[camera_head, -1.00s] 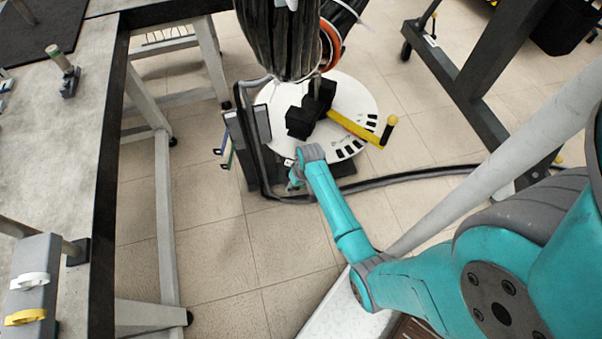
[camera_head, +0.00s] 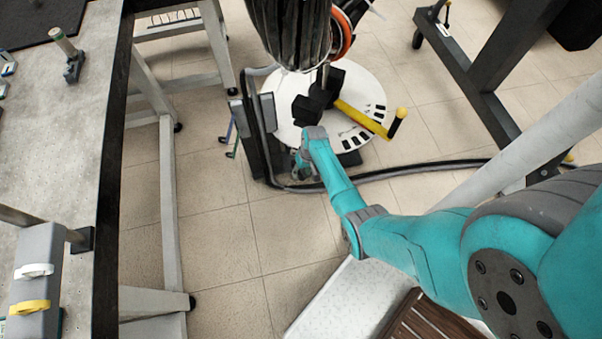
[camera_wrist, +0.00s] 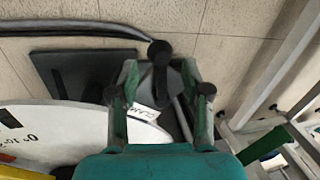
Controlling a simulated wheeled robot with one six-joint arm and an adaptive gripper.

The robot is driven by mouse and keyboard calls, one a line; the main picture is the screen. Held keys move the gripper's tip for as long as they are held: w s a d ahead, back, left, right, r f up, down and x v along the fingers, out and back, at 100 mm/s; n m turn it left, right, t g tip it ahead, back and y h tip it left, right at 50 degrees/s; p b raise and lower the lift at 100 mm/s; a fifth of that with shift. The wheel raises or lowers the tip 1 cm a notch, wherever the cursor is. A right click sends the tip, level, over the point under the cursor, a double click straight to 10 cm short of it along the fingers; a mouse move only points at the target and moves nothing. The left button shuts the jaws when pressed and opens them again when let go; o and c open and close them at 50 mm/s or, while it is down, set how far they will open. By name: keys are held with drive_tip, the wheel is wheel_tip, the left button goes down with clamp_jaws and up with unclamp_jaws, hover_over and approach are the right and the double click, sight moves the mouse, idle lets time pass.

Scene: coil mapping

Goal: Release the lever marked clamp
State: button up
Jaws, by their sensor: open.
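In the wrist view a dark lever with a round black knob (camera_wrist: 160,53) stands between the fingers of my gripper (camera_wrist: 160,82). My gripper is open, with one green finger on each side of the lever; I cannot tell whether either touches it. A white label (camera_wrist: 145,113) lies beyond the palm, partly hidden, and its word is not readable. In the head view my gripper (camera_head: 302,168) is low beside the black stand, mostly hidden behind my teal wrist. The lever cannot be made out there.
A white dial plate (camera_head: 368,90) with a yellow crank handle (camera_head: 362,118) is close to my wrist. A thick black cable (camera_head: 420,170) crosses the floor. A workbench (camera_head: 60,140) stands left.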

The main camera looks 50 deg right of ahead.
drive_tip(key=shift+w+a+f, duration=0.1)
drive_tip(key=shift+a+f, duration=0.1)
drive_tip(key=shift+f, duration=0.65)
clamp_jaws()
drive_tip(key=shift+d, duration=0.1)
drive_tip(key=w+d+n+g, duration=0.2)
drive_tip(key=d+n, duration=0.6)
drive_tip(key=n, duration=0.8)
drive_tip(key=shift+w+d+g+h, duration=0.15)
drive_tip(key=shift+w+g+h, duration=0.15)
drive_tip(key=shift+g+h, duration=0.1)
